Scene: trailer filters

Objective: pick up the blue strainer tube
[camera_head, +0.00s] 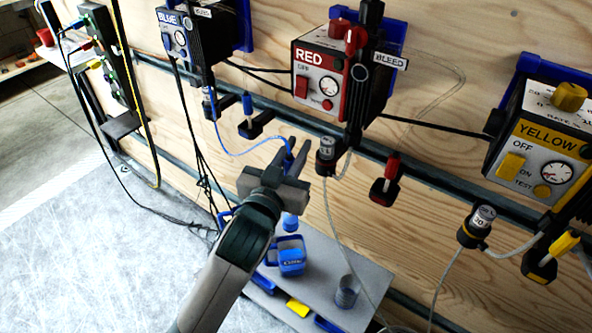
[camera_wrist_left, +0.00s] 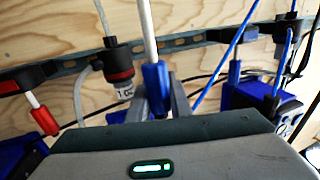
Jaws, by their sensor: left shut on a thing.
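My left gripper (camera_head: 291,146) is shut on the blue strainer tube (camera_head: 288,152), in front of the wooden wall and above the grey shelf. A thin blue hose runs from the tube toward the blue box. In the left wrist view the tube's blue grip (camera_wrist_left: 155,88) sits between the fingers of my left gripper (camera_wrist_left: 160,98), with a pale stem rising above it. The gripper's fingers hide part of the tube in the head view. My right gripper is not in view.
A blue box (camera_head: 175,42), a red box (camera_head: 316,82) and a yellow box (camera_head: 530,150) hang on the wall. A black holder with a blue handle (camera_head: 247,104) is left of the gripper. A blue container (camera_head: 291,263) and a grey cup (camera_head: 346,292) are on the shelf (camera_head: 375,272).

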